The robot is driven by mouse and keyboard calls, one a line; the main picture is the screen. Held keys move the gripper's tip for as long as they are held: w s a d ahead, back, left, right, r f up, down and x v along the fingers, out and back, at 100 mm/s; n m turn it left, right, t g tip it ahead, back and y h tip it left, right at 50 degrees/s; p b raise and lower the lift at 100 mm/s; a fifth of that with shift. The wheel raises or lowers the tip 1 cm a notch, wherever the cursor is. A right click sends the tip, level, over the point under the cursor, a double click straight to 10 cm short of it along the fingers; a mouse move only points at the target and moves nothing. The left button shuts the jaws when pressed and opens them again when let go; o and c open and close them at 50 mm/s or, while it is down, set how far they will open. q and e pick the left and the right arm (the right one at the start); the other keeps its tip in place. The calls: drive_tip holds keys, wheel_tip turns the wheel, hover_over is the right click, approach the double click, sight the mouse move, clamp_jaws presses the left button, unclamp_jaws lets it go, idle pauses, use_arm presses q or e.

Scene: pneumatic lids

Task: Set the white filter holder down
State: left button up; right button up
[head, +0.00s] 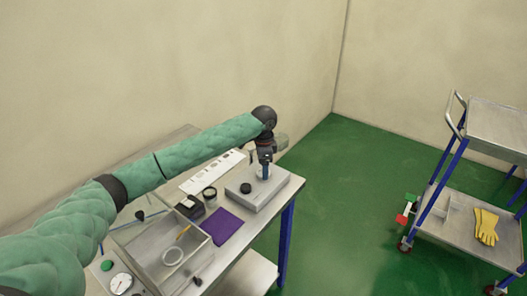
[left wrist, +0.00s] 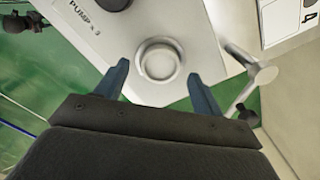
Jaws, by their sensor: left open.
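The white filter holder (left wrist: 160,60), a small round white piece with a raised ring, appears to stand upright on the grey box (left wrist: 205,75) lettered "PUMP x 3". My left gripper (left wrist: 158,75) is open, with one blue finger on each side of the holder and visible gaps between. In the head view my left gripper (head: 265,168) points down over the grey box (head: 272,193), and the holder (head: 261,175) shows only partly behind the fingers. My right gripper is not in view.
A black knob (head: 246,188) sits on the box. A cart (head: 455,222) with yellow gloves (head: 486,226) stands right.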

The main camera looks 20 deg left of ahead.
use_arm(q)
wheel_tip(320, 180, up, 10)
drive_tip(key=b, duration=0.3)
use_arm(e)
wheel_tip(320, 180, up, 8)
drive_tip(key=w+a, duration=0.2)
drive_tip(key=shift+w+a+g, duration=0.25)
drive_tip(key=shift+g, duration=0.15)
use_arm(q)
drive_tip(key=shift+r, duration=0.15)
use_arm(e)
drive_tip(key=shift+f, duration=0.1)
